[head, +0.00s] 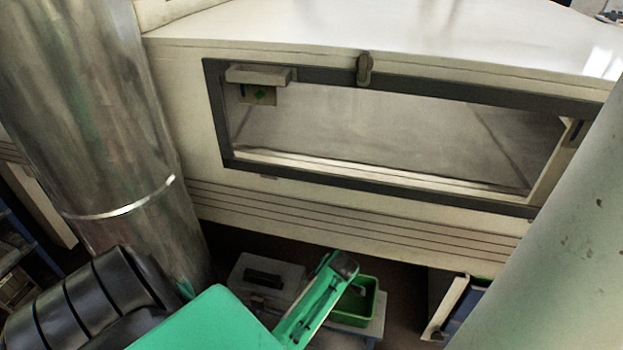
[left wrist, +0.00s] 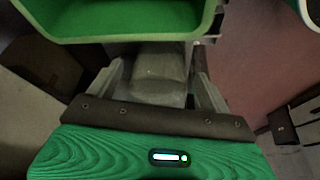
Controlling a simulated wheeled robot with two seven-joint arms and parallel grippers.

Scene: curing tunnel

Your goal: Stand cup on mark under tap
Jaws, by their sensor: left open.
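I cannot make out a cup, a mark or a tap in either view. In the left wrist view my left gripper (left wrist: 162,70) is open, with one grey finger on each side. A grey, rounded, blocky thing (left wrist: 160,68) shows between the fingers; I cannot tell what it is or whether they touch it. In the head view my green left arm reaches in from the lower left, beside a green bin (head: 369,307). A green bin (left wrist: 120,38) also shows just beyond the fingers in the left wrist view. My right gripper is not in view.
A cream machine housing (head: 190,110) with a long dark-framed window (head: 380,125) fills the middle of the head view. A thick shiny metal pipe (head: 95,110) stands left, and a pale column (head: 560,235) blocks the right. A grey case (head: 262,285) sits low under the housing.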

